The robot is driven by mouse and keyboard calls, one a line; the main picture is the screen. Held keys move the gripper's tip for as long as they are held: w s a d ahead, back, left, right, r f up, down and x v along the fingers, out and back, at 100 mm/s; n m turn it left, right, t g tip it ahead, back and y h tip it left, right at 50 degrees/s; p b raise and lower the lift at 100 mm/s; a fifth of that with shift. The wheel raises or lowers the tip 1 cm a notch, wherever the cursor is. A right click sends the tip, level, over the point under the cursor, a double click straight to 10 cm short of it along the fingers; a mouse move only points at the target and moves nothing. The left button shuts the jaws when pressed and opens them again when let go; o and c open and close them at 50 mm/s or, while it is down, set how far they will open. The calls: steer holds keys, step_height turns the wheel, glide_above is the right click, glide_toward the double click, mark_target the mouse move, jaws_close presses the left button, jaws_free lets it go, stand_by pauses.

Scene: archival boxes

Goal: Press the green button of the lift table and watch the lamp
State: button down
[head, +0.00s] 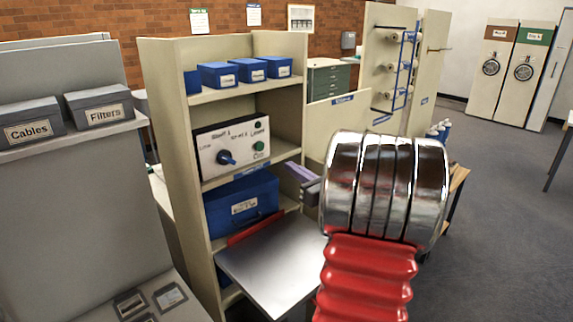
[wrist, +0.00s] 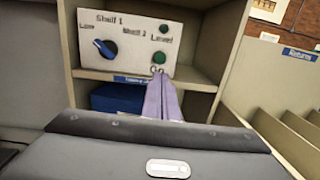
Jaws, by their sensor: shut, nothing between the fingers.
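The control panel (head: 205,150) is a white box on a shelf of the beige rack, with a blue knob (head: 227,157). Its green button (head: 259,146) sits at the lower right and also shows in the wrist view (wrist: 159,57). Above it is a small dark green lamp (wrist: 163,28), labelled "Level", which looks unlit. My gripper (head: 289,166) is shut and empty, with pale purple fingers. In the wrist view the fingertips (wrist: 161,80) appear just below the button. In the head view they are right of the panel and look apart from it. The metal platform (head: 275,268) is below.
Blue boxes (head: 219,75) stand on the shelf above the panel, and a larger blue box (head: 242,203) below it. Rack side walls flank the panel. Grey boxes (head: 100,105) stand on a shelf at left. Beige partitions (wrist: 272,130) are at right in the wrist view.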

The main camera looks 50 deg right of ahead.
mark_target(261, 148)
steer(key=w, duration=0.4)
steer(key=w+d, duration=0.1)
steer(key=w, duration=0.3)
steer(key=w+d, duration=0.1)
steer(key=w, duration=0.3)
steer(key=shift+w+r, duration=0.35)
steer(key=shift+w, duration=0.05)
